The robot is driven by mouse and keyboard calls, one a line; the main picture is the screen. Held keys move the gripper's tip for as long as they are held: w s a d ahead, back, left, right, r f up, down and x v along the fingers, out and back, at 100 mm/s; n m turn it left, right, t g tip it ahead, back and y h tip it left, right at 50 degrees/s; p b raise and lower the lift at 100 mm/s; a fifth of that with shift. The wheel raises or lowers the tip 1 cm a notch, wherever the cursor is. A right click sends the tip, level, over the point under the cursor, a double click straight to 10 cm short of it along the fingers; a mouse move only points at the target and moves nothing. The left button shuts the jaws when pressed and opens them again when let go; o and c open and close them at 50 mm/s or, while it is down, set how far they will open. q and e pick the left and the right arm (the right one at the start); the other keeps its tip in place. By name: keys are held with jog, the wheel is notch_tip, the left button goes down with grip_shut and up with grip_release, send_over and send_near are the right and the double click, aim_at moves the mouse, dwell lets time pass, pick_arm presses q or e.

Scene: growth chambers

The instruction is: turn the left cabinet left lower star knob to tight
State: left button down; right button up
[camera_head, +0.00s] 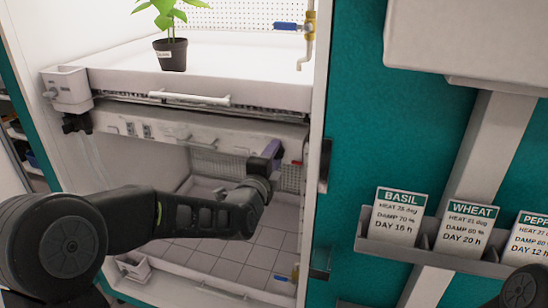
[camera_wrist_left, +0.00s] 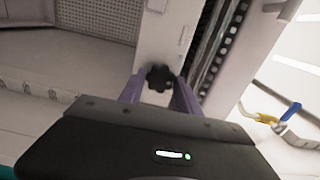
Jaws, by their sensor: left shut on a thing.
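A black star knob (camera_wrist_left: 158,77) shows in the left wrist view, between the two purple fingers of my left gripper (camera_wrist_left: 160,92). The gripper is shut on it. In the head view my left gripper (camera_head: 274,152) reaches to the right end of the shelf front, and the held knob is hidden there. Another black knob (camera_head: 76,123) sits under the white block at the shelf's left end, apart from my gripper. The turn angle of the held knob cannot be told. My right gripper is not in view.
A potted plant (camera_head: 171,54) stands on the upper shelf (camera_head: 225,75). A white handle (camera_head: 190,98) runs along its front. A blue-handled valve (camera_head: 289,26) is at the upper right. A card rack (camera_head: 432,252) hangs on the teal wall. The lower chamber floor (camera_head: 235,250) is bare.

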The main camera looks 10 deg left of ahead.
pick_arm(q)
jog(key=shift+m, duration=0.3)
jog(key=c, duration=0.9)
grip_release()
jog(key=shift+o, duration=0.2)
jog(key=shift+s, duration=0.15)
jog(key=s, duration=0.7)
jog(key=shift+s+a+b, duration=0.25)
jog(key=shift+b, duration=0.2)
